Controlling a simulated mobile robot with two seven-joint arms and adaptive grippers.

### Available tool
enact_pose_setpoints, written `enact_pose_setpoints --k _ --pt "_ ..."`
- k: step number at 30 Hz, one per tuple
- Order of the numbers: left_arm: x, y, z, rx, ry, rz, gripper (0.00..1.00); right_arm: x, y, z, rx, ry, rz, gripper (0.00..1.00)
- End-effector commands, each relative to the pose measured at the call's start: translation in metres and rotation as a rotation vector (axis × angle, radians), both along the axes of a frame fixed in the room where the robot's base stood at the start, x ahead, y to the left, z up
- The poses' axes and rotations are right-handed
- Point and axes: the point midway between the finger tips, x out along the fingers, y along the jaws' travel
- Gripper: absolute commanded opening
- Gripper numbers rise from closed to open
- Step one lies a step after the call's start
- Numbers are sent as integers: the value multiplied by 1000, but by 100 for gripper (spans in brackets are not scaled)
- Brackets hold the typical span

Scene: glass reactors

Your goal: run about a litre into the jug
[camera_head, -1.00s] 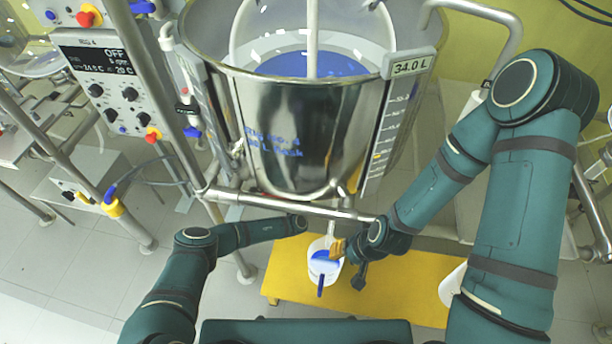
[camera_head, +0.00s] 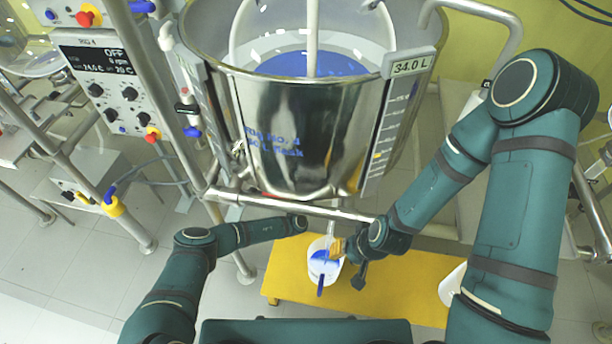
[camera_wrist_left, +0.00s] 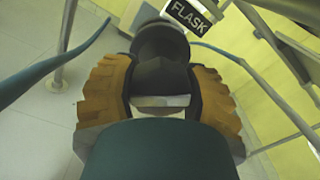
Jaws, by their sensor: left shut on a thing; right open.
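The jug (camera_head: 317,272), white with a blue handle and blue liquid showing in its top, stands on the yellow platform below the steel vessel (camera_head: 300,120). The vessel holds blue liquid (camera_head: 312,64); its display (camera_head: 409,66) reads 34.0 L. A pale spout or stream (camera_head: 331,230) shows above the jug; I cannot tell which. My right gripper (camera_head: 338,247) is open beside the jug's upper right; contact is unclear. My left gripper (camera_wrist_left: 160,80) is shut on a dark rounded knob (camera_wrist_left: 160,42), near a FLASK label (camera_wrist_left: 190,16). Its fingers are hidden in the head view.
The yellow platform (camera_head: 400,290) has bare room right of the jug, with a white container (camera_head: 452,287) at its right end. A steel rail (camera_head: 290,208) crosses under the vessel. A control panel (camera_head: 115,85) reading OFF stands at left.

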Motion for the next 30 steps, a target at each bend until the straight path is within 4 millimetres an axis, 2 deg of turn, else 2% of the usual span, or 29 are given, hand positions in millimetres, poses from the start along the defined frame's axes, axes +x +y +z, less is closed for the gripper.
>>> enact_pose_setpoints --k 4,5,7,8,20,30 --pt "-3 -1 -4 1 8 -2 14 0 0 0 0 0 0 34" --pt "-3 -1 -4 1 8 -2 55 0 0 0 0 0 0 34" --pt "-3 -1 -4 1 7 -3 80 0 0 0 0 0 0 34" --pt "-2 -1 -4 1 6 -3 84 0 0 0 0 0 0 34" --pt "-1 0 -1 27 -3 -1 84 0 0 0 0 0 0 34" --pt "0 0 -1 322 -62 -1 84 0 0 1 0 0 0 34"
